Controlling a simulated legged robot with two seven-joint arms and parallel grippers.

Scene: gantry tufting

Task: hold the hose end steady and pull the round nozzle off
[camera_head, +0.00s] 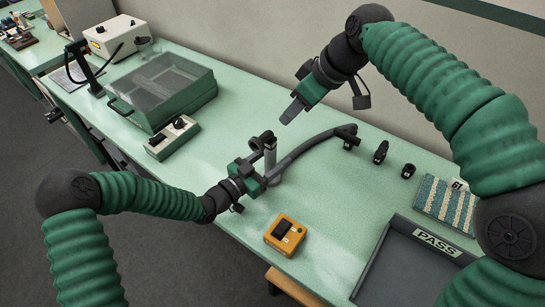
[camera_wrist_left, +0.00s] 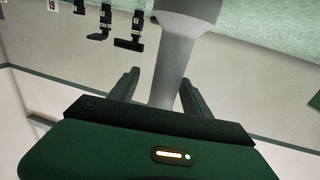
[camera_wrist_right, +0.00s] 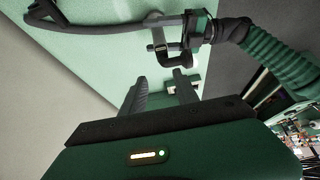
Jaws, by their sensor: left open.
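A dark hose (camera_head: 310,145) curves above the green table, from beside my left gripper to a dark fitting (camera_head: 347,133) at the back. I cannot tell for sure which part is the round nozzle. My left gripper (camera_head: 270,160) is open around a grey upright post. The post (camera_wrist_left: 175,60) passes between its fingers (camera_wrist_left: 160,92) in the left wrist view; contact is unclear. My right gripper (camera_head: 291,109) is raised behind the hose. Its fingers (camera_wrist_right: 163,90) are apart and empty in the right wrist view, where the hose (camera_wrist_right: 88,27) shows beyond.
Two small dark pieces (camera_head: 380,152) (camera_head: 408,171) stand right of the hose. A striped sample (camera_head: 446,203) and a grey PASS tray (camera_head: 402,270) lie farther right. An orange switch box (camera_head: 285,235) is in front. A control box (camera_head: 172,138) and a lidded case (camera_head: 165,90) stand left.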

